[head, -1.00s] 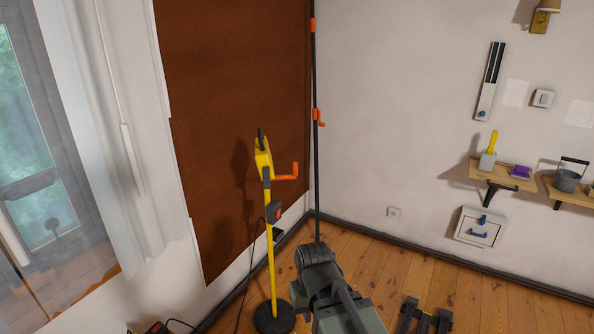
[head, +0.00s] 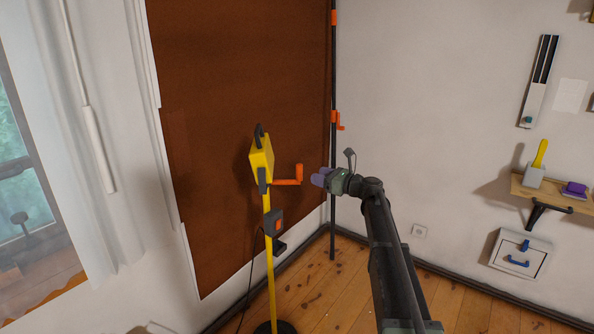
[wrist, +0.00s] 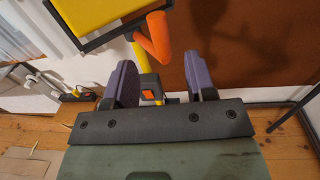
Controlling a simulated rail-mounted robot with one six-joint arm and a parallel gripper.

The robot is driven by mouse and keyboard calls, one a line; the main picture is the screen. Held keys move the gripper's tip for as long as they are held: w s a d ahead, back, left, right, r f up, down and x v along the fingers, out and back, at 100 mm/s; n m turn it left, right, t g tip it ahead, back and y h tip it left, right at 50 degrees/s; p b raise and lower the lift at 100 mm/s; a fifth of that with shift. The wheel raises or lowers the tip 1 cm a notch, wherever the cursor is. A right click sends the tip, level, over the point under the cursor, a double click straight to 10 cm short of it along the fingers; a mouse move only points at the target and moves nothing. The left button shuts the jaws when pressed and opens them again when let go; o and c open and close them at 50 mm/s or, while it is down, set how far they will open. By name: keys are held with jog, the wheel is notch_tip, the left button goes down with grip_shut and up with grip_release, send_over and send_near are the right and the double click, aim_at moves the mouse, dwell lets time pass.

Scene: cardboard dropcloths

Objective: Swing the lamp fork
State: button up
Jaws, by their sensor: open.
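The yellow work lamp (head: 262,160) stands on a yellow pole at the left of centre in the head view. An orange crank-shaped handle (head: 288,182) sticks out to its right, with its end turned up. My gripper (head: 318,180), with purple fingers, is just right of the handle, apart from it. In the wrist view my gripper (wrist: 160,85) is open and empty. There the orange handle (wrist: 156,40) hangs beyond the fingertips, above the gap. The yellow lamp (wrist: 95,12) fills the upper left. The handle's inner joint is hidden from the wrist camera.
A black pole (head: 333,190) with orange clamps stands behind my gripper, against the brown panel (head: 225,120). A switch box (head: 274,222) sits on the lamp pole. A shelf (head: 555,192) and white wall box (head: 519,254) are at right. Air right of my arm is clear.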

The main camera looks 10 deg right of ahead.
jog(key=x, duration=1)
jog(key=shift+a, duration=0.2)
grip_shut()
